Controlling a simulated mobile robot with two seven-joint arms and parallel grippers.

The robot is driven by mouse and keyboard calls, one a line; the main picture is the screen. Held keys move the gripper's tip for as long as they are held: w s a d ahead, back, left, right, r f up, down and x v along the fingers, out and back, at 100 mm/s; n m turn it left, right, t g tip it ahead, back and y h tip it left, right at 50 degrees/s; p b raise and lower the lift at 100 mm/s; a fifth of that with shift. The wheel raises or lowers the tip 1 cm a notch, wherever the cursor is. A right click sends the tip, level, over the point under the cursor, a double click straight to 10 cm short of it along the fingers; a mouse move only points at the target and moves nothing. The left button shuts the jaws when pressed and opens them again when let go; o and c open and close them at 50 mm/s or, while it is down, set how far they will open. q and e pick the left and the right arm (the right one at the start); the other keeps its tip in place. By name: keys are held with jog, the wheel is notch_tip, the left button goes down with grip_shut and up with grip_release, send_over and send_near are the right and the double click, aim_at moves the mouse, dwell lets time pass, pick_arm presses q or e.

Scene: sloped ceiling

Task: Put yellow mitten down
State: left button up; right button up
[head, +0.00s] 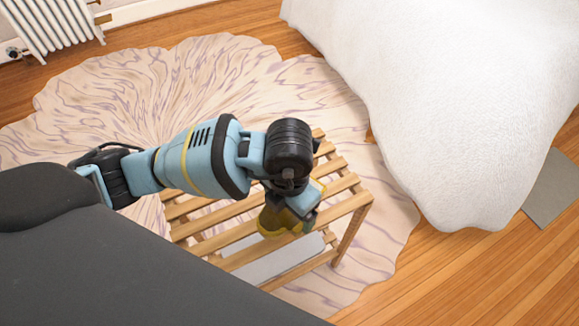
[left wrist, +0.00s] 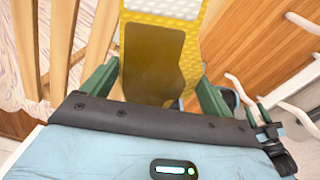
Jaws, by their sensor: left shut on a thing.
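The yellow mitten (head: 278,222) is at my left gripper (head: 300,203), over the slatted wooden rack (head: 233,233). In the left wrist view the mitten (left wrist: 192,52) shows a textured yellow edge, a shaded brownish middle and a pale upper part. It lies between the two dark green fingers of the left gripper (left wrist: 153,92), which are shut on it. I cannot tell whether the mitten touches the slats. My left arm hides part of the rack. My right gripper is in no view.
The rack stands on a round cream rug (head: 120,90) with purple streaks. A bed with a white cover (head: 450,90) is at the right. A white radiator (head: 50,25) is at the top left. Wooden floor (head: 460,270) is clear at the lower right, beside a grey mat (head: 555,190).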

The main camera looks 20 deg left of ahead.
pick_arm(q)
jog(key=w+a, duration=0.1)
jog(key=w, duration=0.2)
jog(key=w+a, duration=0.1)
jog(key=w, duration=0.3)
jog(key=w+f+b, duration=0.1)
jog(key=w, duration=0.2)
jog(key=shift+w+a, duration=0.4)
jog(key=shift+f, duration=0.1)
jog(key=shift+f, duration=1.65)
jog(key=shift+f+b, duration=0.15)
jog(key=shift+b, duration=0.15)
jog(key=o, duration=0.8)
notch_tip(320, 180, up, 12)
jog(key=p, duration=0.1)
jog(key=shift+p, duration=0.3)
